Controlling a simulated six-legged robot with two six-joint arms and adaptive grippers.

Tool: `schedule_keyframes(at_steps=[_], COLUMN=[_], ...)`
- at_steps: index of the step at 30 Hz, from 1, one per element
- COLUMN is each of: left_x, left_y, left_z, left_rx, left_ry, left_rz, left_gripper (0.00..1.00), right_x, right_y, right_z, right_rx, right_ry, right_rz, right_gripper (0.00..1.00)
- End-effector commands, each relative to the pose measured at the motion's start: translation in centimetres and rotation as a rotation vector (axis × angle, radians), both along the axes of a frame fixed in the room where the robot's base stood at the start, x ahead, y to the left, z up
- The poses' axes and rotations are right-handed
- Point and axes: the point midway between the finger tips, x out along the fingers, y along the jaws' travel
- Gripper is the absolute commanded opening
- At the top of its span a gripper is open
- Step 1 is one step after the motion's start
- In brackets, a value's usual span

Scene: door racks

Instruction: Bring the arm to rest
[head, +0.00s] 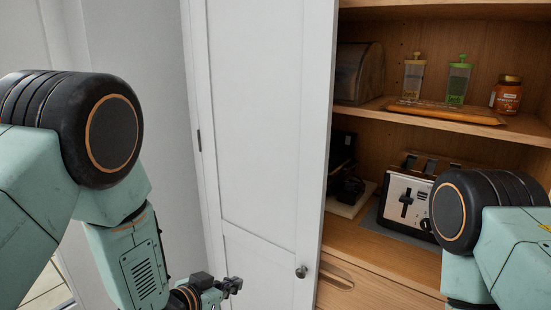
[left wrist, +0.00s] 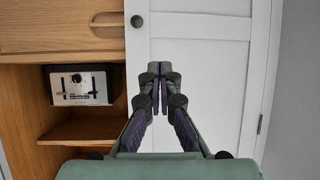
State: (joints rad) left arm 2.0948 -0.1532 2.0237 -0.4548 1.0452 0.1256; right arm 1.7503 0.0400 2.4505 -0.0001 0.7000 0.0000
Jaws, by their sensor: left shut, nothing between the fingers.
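My left gripper (head: 232,286) shows at the bottom middle of the head view, in front of the white door (head: 262,130) and left of its round knob (head: 301,271). In the left wrist view its fingers (left wrist: 160,80) are together with nothing between them, in front of the door panel (left wrist: 210,80). The knob (left wrist: 137,21) shows there too, apart from the fingers. My right arm (head: 490,225) comes in from the right in the head view; its gripper is out of the picture.
A wooden cabinet stands open beside the door. A toaster (head: 405,198) is on its lower shelf, partly behind my right arm. A tray (head: 445,112) with two dispensers and an orange jar (head: 507,95) are on the upper shelf. A drawer (head: 365,288) is below.

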Motion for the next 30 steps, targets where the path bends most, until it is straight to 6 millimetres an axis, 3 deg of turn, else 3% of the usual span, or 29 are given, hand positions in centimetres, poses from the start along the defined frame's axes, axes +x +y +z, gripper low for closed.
schedule_keyframes(at_steps=[1,3,9,15,21,24,30], left_x=[-1.8,-4.3,-13.4,-24.3,-34.1,-35.8,-36.6], left_y=[1.5,3.4,8.1,11.5,13.1,13.2,13.2], left_z=[-3.1,-6.5,-14.9,-21.3,-25.5,-26.8,-27.3], left_rx=[0.027,0.066,0.158,0.231,0.267,0.266,0.268], left_ry=[0.074,0.173,0.463,0.762,0.998,1.039,1.057], left_rz=[0.047,0.110,0.264,0.395,0.493,0.502,0.502], left_gripper=[0.00,0.00,0.00,0.00,0.00,0.00,0.00], right_x=[0.0,0.0,0.0,0.0,0.0,0.0,0.0], right_y=[0.0,0.0,0.0,0.0,0.0,0.0,0.0], right_z=[-1.0,-1.7,-3.8,-6.4,-9.3,-10.2,-10.4], right_rx=[0.000,0.000,0.000,0.000,0.000,0.000,0.000], right_ry=[0.000,0.000,0.000,0.000,0.000,0.000,0.000], right_rz=[0.000,0.000,0.000,0.000,0.000,0.000,0.000], right_gripper=[0.40,0.40,0.40,0.40,0.40,0.40,0.40])
